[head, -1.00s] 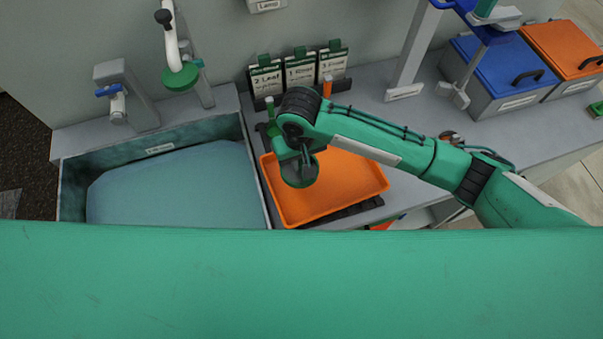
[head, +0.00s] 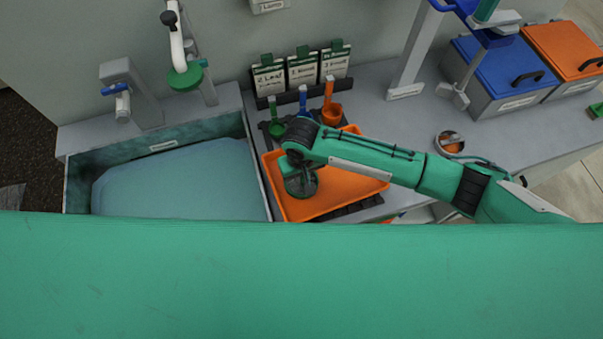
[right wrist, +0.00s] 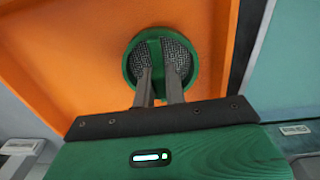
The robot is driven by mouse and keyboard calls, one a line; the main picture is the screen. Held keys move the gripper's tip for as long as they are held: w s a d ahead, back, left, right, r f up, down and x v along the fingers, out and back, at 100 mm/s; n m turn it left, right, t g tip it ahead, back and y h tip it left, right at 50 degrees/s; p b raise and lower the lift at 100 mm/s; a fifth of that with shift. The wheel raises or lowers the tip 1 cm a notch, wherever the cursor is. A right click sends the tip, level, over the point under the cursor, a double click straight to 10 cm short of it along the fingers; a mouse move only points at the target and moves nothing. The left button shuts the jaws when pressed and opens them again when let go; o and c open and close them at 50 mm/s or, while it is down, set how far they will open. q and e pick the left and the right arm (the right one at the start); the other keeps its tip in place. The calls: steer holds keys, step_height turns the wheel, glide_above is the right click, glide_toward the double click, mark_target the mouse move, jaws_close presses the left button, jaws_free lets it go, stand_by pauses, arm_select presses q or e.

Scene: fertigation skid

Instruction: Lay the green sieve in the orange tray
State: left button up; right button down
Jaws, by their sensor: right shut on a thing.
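The green sieve (head: 309,190), a round green rim with dark mesh, is at the left part of the orange tray (head: 357,185). In the right wrist view the sieve (right wrist: 131,68) lies over the orange tray floor (right wrist: 70,60), near one tray wall. My right gripper (head: 300,179) is shut on the sieve, and its two fingers (right wrist: 160,72) reach across the mesh. I cannot tell whether the sieve touches the tray floor. My left gripper is not in view.
A sink basin (head: 180,185) lies left of the tray. Green (head: 276,128), blue (head: 303,100) and orange (head: 332,112) scoops stand behind the tray, before label cards (head: 302,68). A blue-lidded bin (head: 500,65) stands at the back right. The tray's right side is clear.

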steer(key=c, duration=1.5)
jaws_free()
steer(key=shift+o, duration=0.2)
step_height(320, 180, up, 11)
steer(key=b, duration=0.3)
steer(key=shift+f, duration=0.1)
steer(key=shift+r, duration=0.75)
